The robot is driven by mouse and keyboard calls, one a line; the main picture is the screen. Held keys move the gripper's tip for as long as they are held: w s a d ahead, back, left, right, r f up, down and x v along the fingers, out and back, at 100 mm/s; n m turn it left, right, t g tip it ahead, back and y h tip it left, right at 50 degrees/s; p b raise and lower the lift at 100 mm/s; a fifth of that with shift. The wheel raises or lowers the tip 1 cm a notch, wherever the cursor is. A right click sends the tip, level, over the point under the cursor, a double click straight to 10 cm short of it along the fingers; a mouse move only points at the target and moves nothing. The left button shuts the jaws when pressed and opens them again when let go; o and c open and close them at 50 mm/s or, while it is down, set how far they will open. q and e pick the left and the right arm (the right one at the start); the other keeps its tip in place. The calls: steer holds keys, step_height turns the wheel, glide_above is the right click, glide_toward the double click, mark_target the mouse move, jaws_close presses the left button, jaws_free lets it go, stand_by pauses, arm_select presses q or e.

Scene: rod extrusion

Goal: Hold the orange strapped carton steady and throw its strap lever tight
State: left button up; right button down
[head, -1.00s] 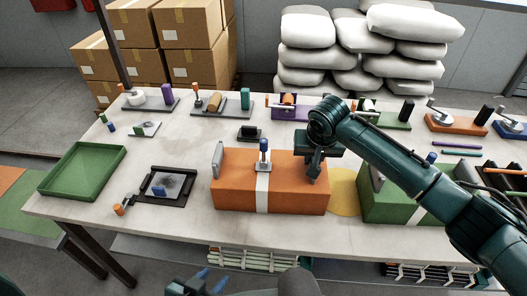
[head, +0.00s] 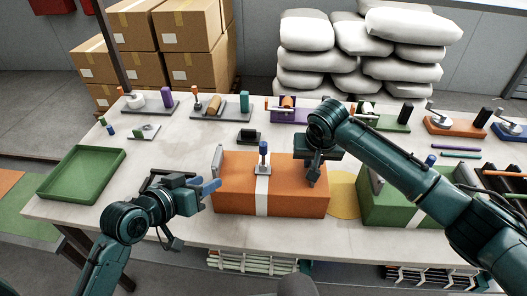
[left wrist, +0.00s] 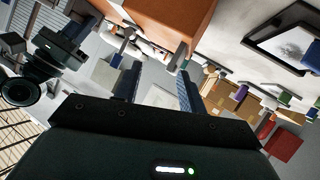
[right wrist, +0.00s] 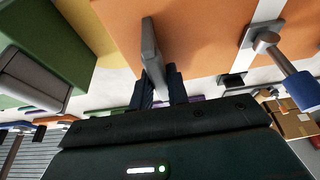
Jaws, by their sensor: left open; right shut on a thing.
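The orange carton (head: 240,195) sits on the table with a white strap (head: 262,197) around its middle. The strap lever (head: 263,156) stands upright on top with a blue grip; its grip also shows in the right wrist view (right wrist: 302,90). A grey tab (head: 217,160) stands at the carton's left end. My right gripper (head: 312,178) is shut on the matching grey tab (right wrist: 151,45) at the right end. My left gripper (head: 208,187) is open and empty, its blue fingers beside the carton's left end. The left wrist view shows the carton (left wrist: 170,20) beyond the fingers.
A green carton (head: 385,205) stands to the right past a yellow disc (head: 344,192). A green tray (head: 80,172) and a black framed plate (head: 168,184) lie to the left. A small black block (head: 249,135) and several fixtures stand behind.

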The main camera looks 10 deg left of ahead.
arm_select(q)
step_height(320, 180, up, 6)
steer(key=w+h, duration=0.1)
steer(key=w, duration=0.1)
step_height(320, 180, up, 6)
steer(key=m+g+y, duration=0.6)
steer(key=m+g, duration=0.4)
steer(key=g, duration=0.2)
glide_above(263, 144)
steer(key=shift+d, duration=0.15)
steer(key=shift+f+n, duration=0.15)
steer(key=shift+n, duration=0.15)
step_height(263, 144, down, 12)
steer(key=shift+r, duration=0.2)
steer(key=shift+c, duration=0.2)
jaws_close()
